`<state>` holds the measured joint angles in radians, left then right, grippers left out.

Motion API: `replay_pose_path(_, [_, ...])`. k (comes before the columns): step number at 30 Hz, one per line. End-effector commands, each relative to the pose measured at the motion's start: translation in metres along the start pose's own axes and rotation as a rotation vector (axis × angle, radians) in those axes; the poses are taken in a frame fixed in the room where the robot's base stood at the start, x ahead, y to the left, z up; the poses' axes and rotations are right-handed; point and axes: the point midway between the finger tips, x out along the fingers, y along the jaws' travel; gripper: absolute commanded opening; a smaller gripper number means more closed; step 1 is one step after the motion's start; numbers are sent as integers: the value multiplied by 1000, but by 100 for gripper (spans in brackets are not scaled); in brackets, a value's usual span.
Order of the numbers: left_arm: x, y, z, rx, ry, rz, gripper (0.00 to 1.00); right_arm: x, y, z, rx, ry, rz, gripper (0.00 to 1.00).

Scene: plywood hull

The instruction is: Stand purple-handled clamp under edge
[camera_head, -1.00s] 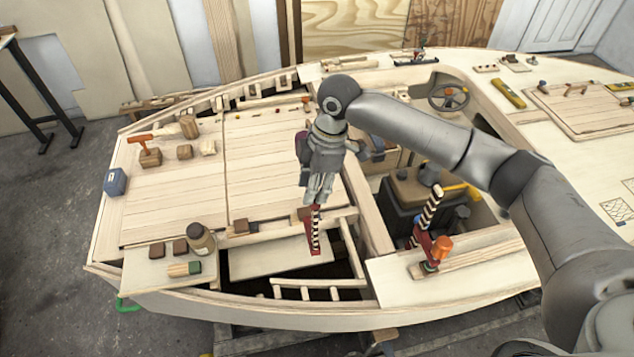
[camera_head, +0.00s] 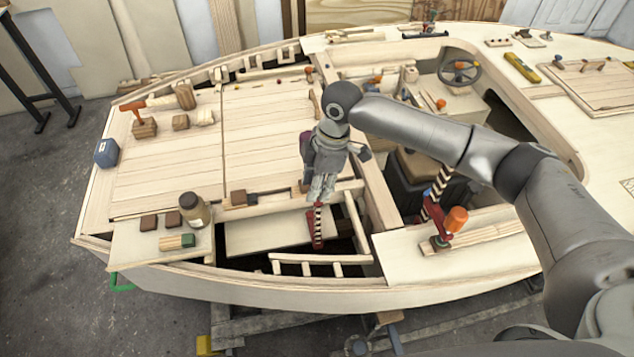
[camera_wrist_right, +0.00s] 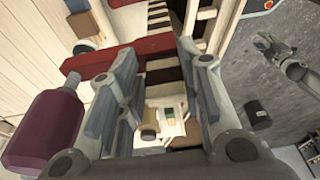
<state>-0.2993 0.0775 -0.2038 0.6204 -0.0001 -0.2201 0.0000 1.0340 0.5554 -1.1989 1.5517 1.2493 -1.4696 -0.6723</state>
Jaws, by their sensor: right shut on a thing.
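My right gripper (camera_head: 320,198) is shut on the purple-handled clamp (camera_head: 317,228), over the hull's front opening. The clamp's black-and-cream striped bar hangs down with red parts at its lower end. In the right wrist view, the purple handle (camera_wrist_right: 42,130) is at the left and the red jaw (camera_wrist_right: 125,55) crosses beyond the fingers (camera_wrist_right: 155,110). The deck edge (camera_head: 285,204) runs close by the clamp; I cannot tell whether they touch. My left gripper (camera_wrist_right: 270,48) shows small at the upper right of the wrist view, with its fingers unclear.
An orange-handled clamp (camera_head: 455,222) stands on the right side deck. A wooden rail frame (camera_head: 305,260) lies in front of the clamp.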

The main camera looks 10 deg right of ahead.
Motion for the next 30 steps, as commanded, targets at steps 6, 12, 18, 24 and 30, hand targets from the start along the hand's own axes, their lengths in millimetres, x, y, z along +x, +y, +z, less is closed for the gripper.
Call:
replay_pose_path(6, [7,-3,1,-3,-1,-4,40,5,1,0,-1,2,3,0])
replay_pose_path(12, [6,-3,1,-4,-1,-4,40,4,1,0,-1,2,3,0])
replay_pose_path(18, [5,-4,1,-4,-1,-5,40,4,2,0,0,2,2,0])
replay_pose_path(24, [1,-4,1,-4,-1,-4,40,5,5,0,0,3,1,0])
replay_pose_path(30, [1,-3,1,-4,-2,-4,40,6,7,0,-1,2,2,0])
